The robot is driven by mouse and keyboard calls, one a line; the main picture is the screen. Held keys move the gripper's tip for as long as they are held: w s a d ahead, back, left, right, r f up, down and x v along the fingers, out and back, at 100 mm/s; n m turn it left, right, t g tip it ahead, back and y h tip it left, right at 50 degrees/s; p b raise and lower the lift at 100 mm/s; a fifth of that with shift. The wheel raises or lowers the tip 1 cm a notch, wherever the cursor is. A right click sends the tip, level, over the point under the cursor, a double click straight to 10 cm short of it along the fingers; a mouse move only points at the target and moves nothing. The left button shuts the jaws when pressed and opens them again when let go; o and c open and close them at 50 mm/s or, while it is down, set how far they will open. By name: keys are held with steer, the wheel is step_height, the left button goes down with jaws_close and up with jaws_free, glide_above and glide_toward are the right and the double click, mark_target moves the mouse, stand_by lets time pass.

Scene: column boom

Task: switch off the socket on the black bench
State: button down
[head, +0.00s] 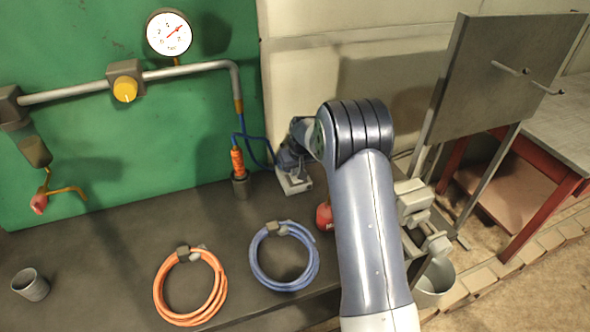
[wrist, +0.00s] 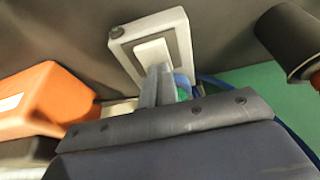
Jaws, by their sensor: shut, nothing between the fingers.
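The socket (head: 294,185) is a pale box on the black bench (head: 120,240), near the wall, partly covered by my wrist in the head view. In the wrist view the socket (wrist: 178,27) shows a raised white rocker plate (wrist: 152,52) and a small dark round spot at one corner. My gripper (wrist: 160,72) is shut and empty, its fingertips at the lower edge of the rocker plate. I cannot tell whether they touch it. In the head view my gripper (head: 291,168) is just above the socket. The fingers hide part of its lower side.
Blue (head: 256,262) and orange (head: 160,290) coils lie in front. A red object (head: 325,217) is beside my arm. An orange object (wrist: 50,97) is left in the wrist view.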

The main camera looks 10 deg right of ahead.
steer(key=shift+s+d+f, duration=0.1)
steer(key=shift+s+f, duration=0.05)
steer(key=shift+s, duration=0.45)
steer(key=shift+r+b, duration=0.3)
steer(key=shift+r, duration=0.15)
steer(key=b+v, duration=0.2)
steer(key=v, duration=0.8)
steer(key=shift+w+b, duration=0.15)
steer(key=shift+b, duration=0.45)
